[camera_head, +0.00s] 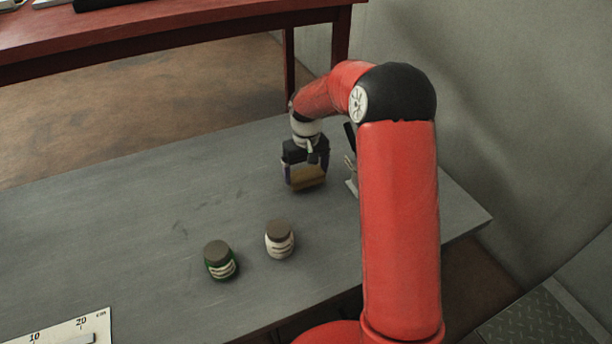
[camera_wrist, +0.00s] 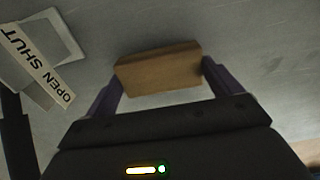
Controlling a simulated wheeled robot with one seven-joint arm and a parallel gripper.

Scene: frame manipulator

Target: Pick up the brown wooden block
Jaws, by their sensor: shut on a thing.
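The brown wooden block (camera_head: 307,178) is between the fingers of my gripper (camera_head: 305,176), over the far part of the grey table. In the wrist view the block (camera_wrist: 158,70) spans the gap between the two purple fingertips of my gripper (camera_wrist: 160,78), which are shut on its ends. I cannot tell for certain whether the block is clear of the table top.
The grey table (camera_head: 120,220) carries a green jar (camera_head: 221,262) and a white jar (camera_head: 280,241) nearer me. A sign reading OPEN SHUT (camera_wrist: 38,68) lies beside the gripper. A ruler plate (camera_head: 70,332) is at the lower left. A red table (camera_head: 150,30) stands behind.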

